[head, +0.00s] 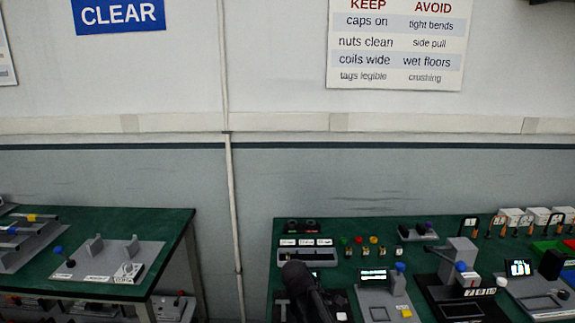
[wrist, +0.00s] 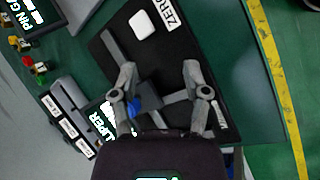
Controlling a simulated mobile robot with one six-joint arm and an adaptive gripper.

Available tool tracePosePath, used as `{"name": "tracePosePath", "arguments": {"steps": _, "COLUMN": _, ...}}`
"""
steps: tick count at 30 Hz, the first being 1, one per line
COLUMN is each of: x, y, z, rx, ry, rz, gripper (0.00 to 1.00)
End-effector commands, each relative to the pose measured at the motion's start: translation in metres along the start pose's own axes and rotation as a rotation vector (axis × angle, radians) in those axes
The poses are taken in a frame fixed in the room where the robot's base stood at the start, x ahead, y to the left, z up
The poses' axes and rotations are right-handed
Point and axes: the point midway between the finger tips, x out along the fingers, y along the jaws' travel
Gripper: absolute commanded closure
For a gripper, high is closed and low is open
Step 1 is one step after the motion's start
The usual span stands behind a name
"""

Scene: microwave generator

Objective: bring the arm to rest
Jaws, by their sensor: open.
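My gripper (wrist: 158,72) shows in the wrist view with its two grey fingers spread apart and nothing between the tips. Beneath it is a black board (wrist: 180,45) with a white block (wrist: 142,24) and a label reading ZERO (wrist: 168,12). A blue knob (wrist: 134,106) and a grey bar show between and behind the fingers, partly hidden by them. In the head view my dark arm (head: 300,285) rises over the left front of the right green table; the fingers cannot be made out there.
The right green table (head: 340,233) holds a labelled grey rack (head: 306,257), a grey device with a display (head: 385,300) and a black-based press (head: 458,285). A left green table (head: 160,222) stands apart. A yellow floor line (wrist: 275,75) runs beside the table edge.

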Motion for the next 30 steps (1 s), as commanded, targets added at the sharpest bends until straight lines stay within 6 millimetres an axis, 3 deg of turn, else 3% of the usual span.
{"name": "tracePosePath", "arguments": {"steps": 1, "x": 0.008, "y": -0.008, "z": 0.017, "rx": 0.086, "ry": 0.015, "rz": -0.045, "gripper": 0.4}}
{"name": "tracePosePath", "arguments": {"steps": 3, "x": 0.016, "y": -0.017, "z": 0.032, "rx": 0.211, "ry": 0.038, "rz": -0.111, "gripper": 0.4}}
{"name": "tracePosePath", "arguments": {"steps": 13, "x": 0.035, "y": -0.059, "z": 0.089, "rx": 0.759, "ry": 0.091, "rz": -0.416, "gripper": 0.4}}
{"name": "tracePosePath", "arguments": {"steps": 20, "x": 0.036, "y": -0.072, "z": 0.103, "rx": 0.944, "ry": 0.091, "rz": -0.53, "gripper": 0.4}}
{"name": "tracePosePath", "arguments": {"steps": 30, "x": 0.036, "y": -0.073, "z": 0.103, "rx": 0.965, "ry": 0.09, "rz": -0.542, "gripper": 0.4}}
